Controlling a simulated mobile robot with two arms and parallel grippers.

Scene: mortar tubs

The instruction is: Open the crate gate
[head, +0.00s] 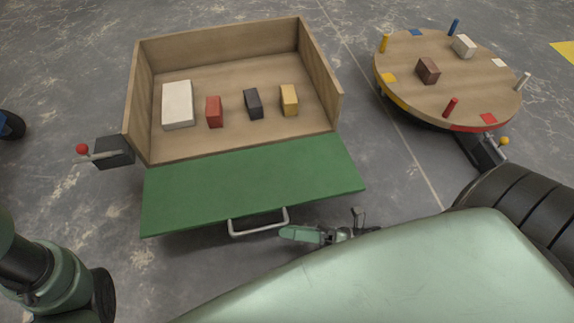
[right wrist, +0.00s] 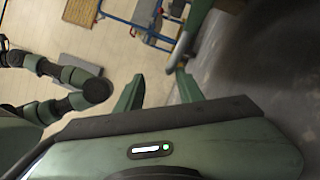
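The wooden crate (head: 225,45) stands left of centre in the head view. Its green gate (head: 250,185) is folded down at the front, lying out flat or nearly flat, so the crate's front is open. A pale bar handle (head: 258,230) sits on the gate's front edge. My right gripper (head: 308,235) is just right of the handle and does not appear to hold it. In the right wrist view its two green fingers (right wrist: 158,92) are spread with nothing between them. My left arm shows at the lower left of the head view; its gripper is out of sight.
A white block (head: 177,104), red block (head: 214,112), dark block (head: 253,104) and yellow block (head: 289,100) stand inside the crate. A red-knobbed lever (head: 82,149) sticks out at its left. A round wooden turntable (head: 440,105) with pegs and blocks stands at the right.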

